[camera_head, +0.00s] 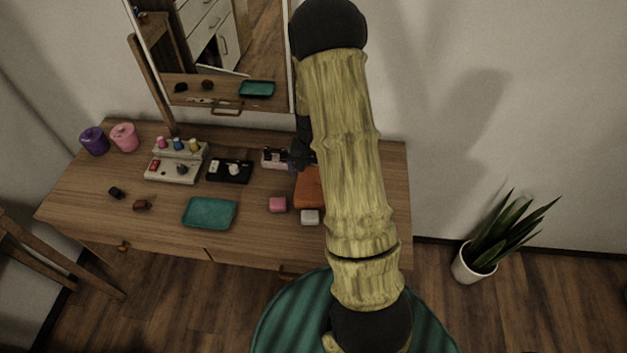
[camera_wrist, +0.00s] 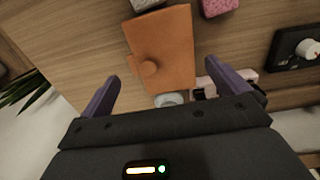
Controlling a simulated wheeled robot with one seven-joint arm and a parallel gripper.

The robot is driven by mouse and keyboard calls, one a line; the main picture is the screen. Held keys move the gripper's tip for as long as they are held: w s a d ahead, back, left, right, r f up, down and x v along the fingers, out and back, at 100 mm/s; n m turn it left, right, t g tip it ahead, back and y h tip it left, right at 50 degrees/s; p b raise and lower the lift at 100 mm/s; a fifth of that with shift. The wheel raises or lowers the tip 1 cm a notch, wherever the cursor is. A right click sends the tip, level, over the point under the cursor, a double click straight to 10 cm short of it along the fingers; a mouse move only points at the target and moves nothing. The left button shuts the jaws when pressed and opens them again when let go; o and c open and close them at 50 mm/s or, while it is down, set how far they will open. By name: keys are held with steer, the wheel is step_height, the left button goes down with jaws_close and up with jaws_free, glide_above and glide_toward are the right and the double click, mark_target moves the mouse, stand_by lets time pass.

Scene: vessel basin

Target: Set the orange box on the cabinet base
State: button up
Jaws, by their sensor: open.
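The orange box (camera_head: 309,187) lies on the wooden dresser top, partly hidden by my arm in the head view. In the wrist view the orange box (camera_wrist: 166,35) shows a flat face with a round knob. My gripper (camera_wrist: 162,72) is open and empty, its two purple fingers apart on either side of the box's near end. In the head view my gripper (camera_head: 302,155) is mostly hidden behind the arm. I cannot tell which thing is the cabinet base.
A pink block (camera_head: 278,204) and a pale grey block (camera_head: 310,217) lie near the box. A teal tray (camera_head: 209,213), a black tray (camera_head: 230,171), a beige organizer (camera_head: 172,169) and a pale pink holder (camera_head: 273,157) stand leftward. A mirror (camera_head: 215,50) rises behind.

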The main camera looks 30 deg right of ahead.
mark_target(312, 185)
steer(key=shift+r, duration=2.2)
steer(key=s+a+r+n+t, duration=0.2)
steer(key=s+a+r+n, duration=0.4)
steer(key=s+a+r, duration=0.5)
steer(key=s+a, duration=0.1)
steer(key=s, duration=0.2)
steer(key=shift+n+t, duration=0.4)
steer(key=shift+w+a, duration=0.1)
